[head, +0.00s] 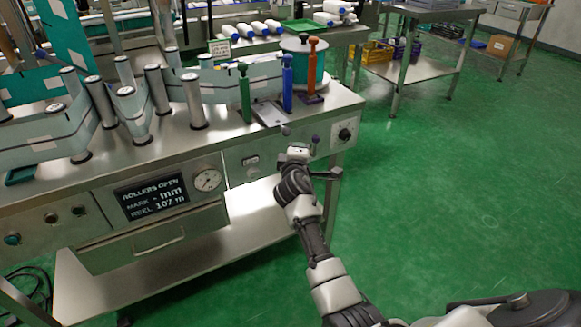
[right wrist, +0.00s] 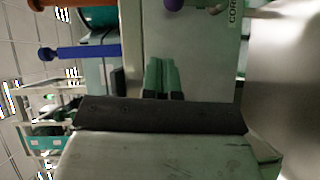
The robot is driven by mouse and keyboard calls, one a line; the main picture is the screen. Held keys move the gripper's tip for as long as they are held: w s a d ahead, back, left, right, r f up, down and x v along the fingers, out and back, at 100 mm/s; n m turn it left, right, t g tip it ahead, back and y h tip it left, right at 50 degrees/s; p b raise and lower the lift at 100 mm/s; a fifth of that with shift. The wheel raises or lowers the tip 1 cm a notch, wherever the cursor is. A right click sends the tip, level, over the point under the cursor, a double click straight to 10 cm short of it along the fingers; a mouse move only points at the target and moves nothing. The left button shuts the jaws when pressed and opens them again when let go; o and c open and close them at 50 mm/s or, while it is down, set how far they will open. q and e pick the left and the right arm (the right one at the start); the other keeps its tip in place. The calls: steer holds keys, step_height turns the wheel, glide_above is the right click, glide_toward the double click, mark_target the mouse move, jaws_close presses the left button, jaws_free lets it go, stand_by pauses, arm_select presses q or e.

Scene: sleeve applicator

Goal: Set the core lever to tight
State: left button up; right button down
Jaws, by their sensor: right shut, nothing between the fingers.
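The core lever (head: 314,141), with a small purple ball knob, stands on the machine's front panel at its right part. Its knob points up. The knob also shows at the top edge of the right wrist view (right wrist: 173,4), beside a label cut off after "COR". No tight or loose marking is readable. My right gripper (head: 298,150) is in front of the panel, just left of the lever. In the right wrist view its fingers (right wrist: 161,65) are together and empty, apart from the knob. My left gripper is not in view.
Green (head: 244,95), blue (head: 287,85) and orange (head: 312,68) handled posts stand on the machine top above the panel. A black dial (head: 344,134) is right of the lever. A display (head: 152,196) reads "ROLLERS OPEN". The green floor at right is clear.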

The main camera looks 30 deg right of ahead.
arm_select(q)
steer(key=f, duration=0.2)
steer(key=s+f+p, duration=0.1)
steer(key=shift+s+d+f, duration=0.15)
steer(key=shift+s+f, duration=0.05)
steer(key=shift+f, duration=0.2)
arm_select(e)
steer(key=v, duration=0.7)
steer(key=shift+s, duration=0.5)
steer(key=shift+d+r, duration=0.1)
steer(key=shift+d, duration=0.05)
